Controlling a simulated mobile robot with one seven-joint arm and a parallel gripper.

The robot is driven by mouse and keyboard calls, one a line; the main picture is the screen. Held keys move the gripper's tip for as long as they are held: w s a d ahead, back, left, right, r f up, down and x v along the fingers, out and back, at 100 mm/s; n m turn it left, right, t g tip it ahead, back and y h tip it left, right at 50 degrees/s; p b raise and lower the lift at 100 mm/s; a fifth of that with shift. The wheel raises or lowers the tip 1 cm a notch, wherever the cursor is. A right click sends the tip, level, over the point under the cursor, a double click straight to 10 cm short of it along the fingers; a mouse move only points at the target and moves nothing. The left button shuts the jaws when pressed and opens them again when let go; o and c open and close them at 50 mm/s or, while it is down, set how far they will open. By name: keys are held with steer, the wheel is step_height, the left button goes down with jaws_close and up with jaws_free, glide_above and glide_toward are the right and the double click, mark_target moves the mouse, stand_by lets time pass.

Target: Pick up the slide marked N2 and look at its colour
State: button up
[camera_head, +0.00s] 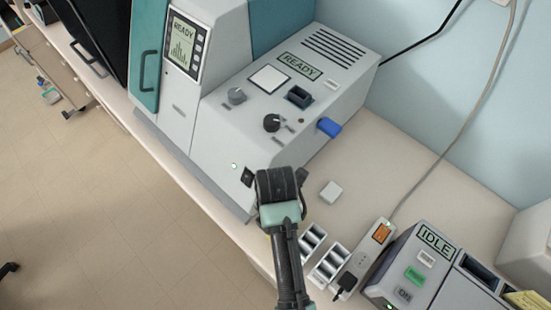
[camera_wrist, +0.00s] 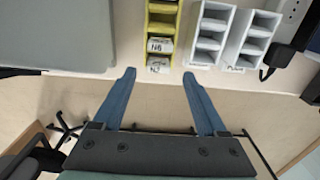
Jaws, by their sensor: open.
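A yellow rack (camera_wrist: 152,30) stands near the bench edge at the top of the wrist view. It holds slides with white labels: one reads N6 (camera_wrist: 160,46). The label nearest the edge (camera_wrist: 158,65) seems to read N2, but it is small and hard to make out. My gripper (camera_wrist: 159,74) is open and empty, its two blue fingers pointing toward the rack, with the near slide in line with the gap. I cannot tell the distance. In the head view my arm hides most of the yellow rack and the fingertips.
Two white racks (camera_head: 313,238) (camera_head: 328,265) stand right of the yellow one. Beyond are a power strip (camera_head: 375,245) with a black plug and a grey IDLE device (camera_head: 410,272). A large READY machine (camera_head: 225,110) stands left. A small white block (camera_head: 331,192) lies on the bench.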

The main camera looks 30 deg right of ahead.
steer(key=shift+w+f+p, duration=0.1)
steer(key=shift+f+p, duration=0.35)
steer(key=shift+f, duration=1.65)
jaws_close()
